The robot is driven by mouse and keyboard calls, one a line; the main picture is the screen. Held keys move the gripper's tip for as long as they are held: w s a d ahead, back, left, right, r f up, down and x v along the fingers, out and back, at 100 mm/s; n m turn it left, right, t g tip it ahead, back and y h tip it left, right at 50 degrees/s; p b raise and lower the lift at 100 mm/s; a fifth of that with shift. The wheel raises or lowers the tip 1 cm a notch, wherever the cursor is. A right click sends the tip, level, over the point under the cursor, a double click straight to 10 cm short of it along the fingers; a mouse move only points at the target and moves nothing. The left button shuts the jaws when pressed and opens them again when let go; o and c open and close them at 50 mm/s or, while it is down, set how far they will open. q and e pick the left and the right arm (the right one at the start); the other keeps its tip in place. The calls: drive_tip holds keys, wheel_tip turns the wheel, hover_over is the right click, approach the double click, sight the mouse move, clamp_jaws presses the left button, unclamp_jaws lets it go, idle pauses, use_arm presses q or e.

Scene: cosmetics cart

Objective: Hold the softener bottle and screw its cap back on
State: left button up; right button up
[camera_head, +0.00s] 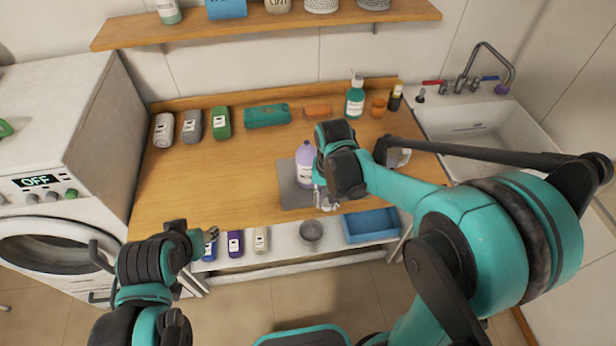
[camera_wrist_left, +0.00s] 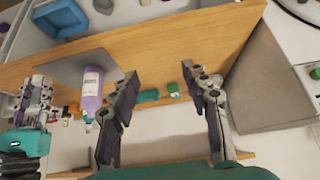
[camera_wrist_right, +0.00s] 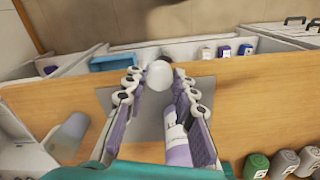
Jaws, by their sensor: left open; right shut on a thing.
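The lavender softener bottle (camera_head: 304,165) stands upright on a grey mat (camera_head: 291,188). It also shows in the left wrist view (camera_wrist_left: 91,88) and, partly behind a finger, in the right wrist view (camera_wrist_right: 177,148). My right gripper (camera_head: 325,196) is beside the bottle, to its right and nearer the front edge. In the right wrist view its fingertips are shut on a round white cap (camera_wrist_right: 158,75), apart from the bottle. My left gripper (camera_head: 211,234) is open and empty near the front edge, left of the mat; its spread fingers show in the left wrist view (camera_wrist_left: 163,80).
Grey and green bottles (camera_head: 192,125), a teal folded cloth (camera_head: 267,115) and a green pump bottle (camera_head: 355,97) line the back of the counter. A cup (camera_head: 398,157) stands right of the mat. The counter left of the mat is clear. A sink (camera_head: 480,130) is at right.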

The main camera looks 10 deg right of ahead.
drive_tip(key=d+f+n+b, duration=0.2)
drive_tip(key=f+b, duration=0.3)
drive_tip(key=f, duration=0.3)
drive_tip(key=w+d+f+n+b, duration=0.1)
drive_tip(key=d+f+b, duration=0.1)
drive_tip(key=f+b, duration=0.3)
wheel_tip(320, 180, down, 4)
drive_tip(key=shift+w+d+r+n, duration=0.15)
drive_tip(key=shift+w+n, duration=0.05)
drive_tip(key=shift+n, duration=0.2)
